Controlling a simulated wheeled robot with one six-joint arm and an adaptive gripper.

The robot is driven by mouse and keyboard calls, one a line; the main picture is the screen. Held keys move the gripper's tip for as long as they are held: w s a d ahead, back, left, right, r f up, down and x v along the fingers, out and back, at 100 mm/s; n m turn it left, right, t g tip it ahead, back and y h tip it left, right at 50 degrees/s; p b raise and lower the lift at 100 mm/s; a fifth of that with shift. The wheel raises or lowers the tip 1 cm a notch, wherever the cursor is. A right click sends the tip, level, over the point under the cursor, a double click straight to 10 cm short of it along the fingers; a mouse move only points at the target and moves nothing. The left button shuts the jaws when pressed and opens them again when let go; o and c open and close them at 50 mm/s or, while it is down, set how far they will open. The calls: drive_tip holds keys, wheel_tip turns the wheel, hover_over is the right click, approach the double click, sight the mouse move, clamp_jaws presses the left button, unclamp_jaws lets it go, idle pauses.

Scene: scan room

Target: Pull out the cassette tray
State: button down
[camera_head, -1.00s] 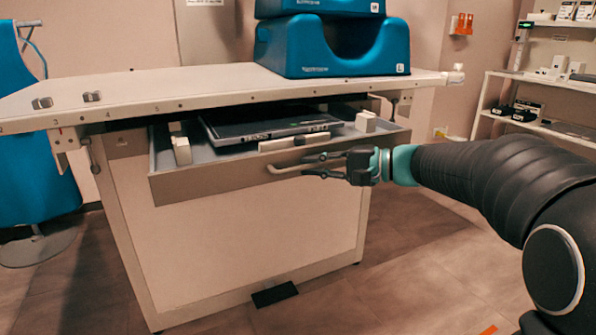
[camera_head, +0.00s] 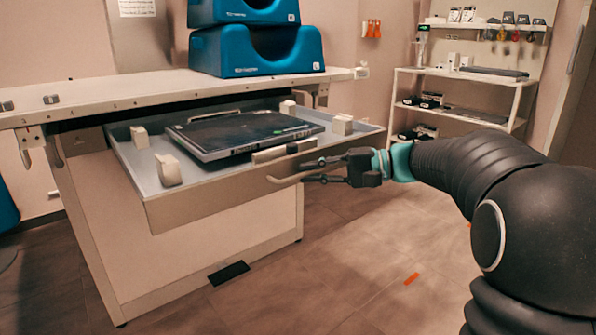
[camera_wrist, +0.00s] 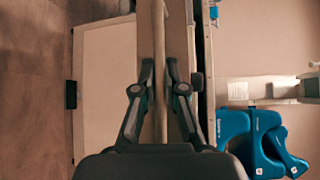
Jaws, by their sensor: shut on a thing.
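The cassette tray (camera_head: 215,200) is a shallow drawer under the table top, standing well out from the table. A flat dark cassette (camera_head: 240,132) lies in it between pale blocks (camera_head: 168,170). A bar handle (camera_head: 287,179) runs along the tray's front. My gripper (camera_head: 312,172) is shut on the handle near its right part. In the wrist view my gripper (camera_wrist: 159,75) has one finger on each side of the pale handle bar (camera_wrist: 159,35). The exact finger contact is hard to see.
The table top (camera_head: 120,100) overhangs the tray and carries blue foam supports (camera_head: 255,50). A shelf (camera_head: 465,75) with small items stands at the back right. A dark pad (camera_head: 229,273) is at the table's base. The floor (camera_head: 350,260) in front is clear.

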drive_tip(key=shift+s+d, duration=0.45)
drive_tip(key=shift+s, duration=0.2)
drive_tip(key=c, duration=1.5)
unclamp_jaws()
drive_tip(key=s+d+r, duration=0.1)
drive_tip(key=d, duration=1)
drive_tip(key=shift+s+d+r, duration=0.2)
drive_tip(key=shift+d+r, duration=0.15)
